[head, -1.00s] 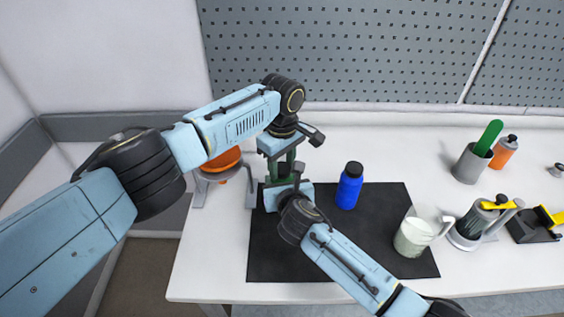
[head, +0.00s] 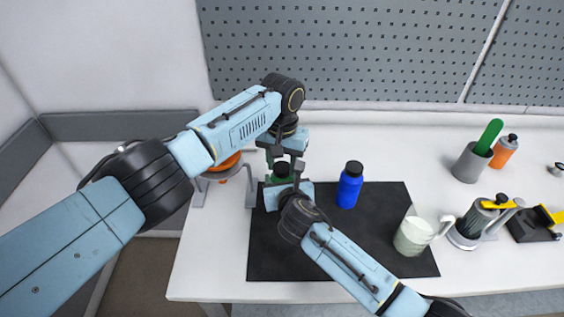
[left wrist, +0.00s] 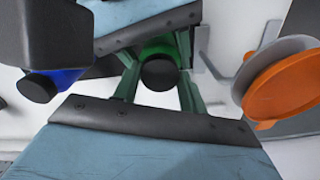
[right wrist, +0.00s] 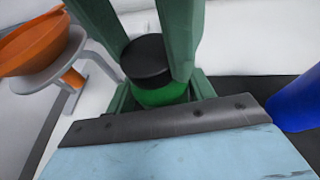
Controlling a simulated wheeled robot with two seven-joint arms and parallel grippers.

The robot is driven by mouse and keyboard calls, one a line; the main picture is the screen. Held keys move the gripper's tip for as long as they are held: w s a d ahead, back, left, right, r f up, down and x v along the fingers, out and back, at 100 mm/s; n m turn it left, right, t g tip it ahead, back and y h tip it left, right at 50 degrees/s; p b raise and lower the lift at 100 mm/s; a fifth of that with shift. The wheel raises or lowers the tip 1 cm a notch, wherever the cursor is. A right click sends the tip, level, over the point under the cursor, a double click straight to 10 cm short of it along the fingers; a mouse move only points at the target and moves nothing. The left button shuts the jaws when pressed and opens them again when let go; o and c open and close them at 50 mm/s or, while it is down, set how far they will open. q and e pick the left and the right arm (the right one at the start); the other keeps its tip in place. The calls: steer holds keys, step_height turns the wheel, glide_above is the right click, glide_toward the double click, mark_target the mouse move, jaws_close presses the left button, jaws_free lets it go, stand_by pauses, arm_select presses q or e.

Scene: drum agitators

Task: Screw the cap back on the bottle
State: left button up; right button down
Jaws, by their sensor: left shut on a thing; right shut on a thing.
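The green bottle (right wrist: 160,94) stands upright on the dark mat (head: 330,262), its black cap (right wrist: 147,60) on its top. Cap and bottle touch or nearly touch; I cannot tell how tightly. In the left wrist view the cap (left wrist: 159,75) lies between the green fingers of my left gripper (left wrist: 158,82), with the bottle (left wrist: 160,47) beyond. My left gripper (head: 285,160) reaches down from above and is shut on the cap. My right gripper (head: 276,182) comes from the front, lower down, and is shut on the bottle. The head view mostly hides the bottle.
A blue bottle (head: 349,188) with a black cap stands close right of my grippers. An orange funnel on a grey stand (head: 250,190) is close on the left. A mug (head: 412,238), grey cup (head: 472,162) and orange bottle (head: 504,152) are further right. The mat's middle is clear.

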arm_select(q)
steer(key=m, duration=0.3)
steer(key=o, duration=1.1)
steer(key=shift+r, duration=2.25)
steer(key=shift+c, duration=0.3)
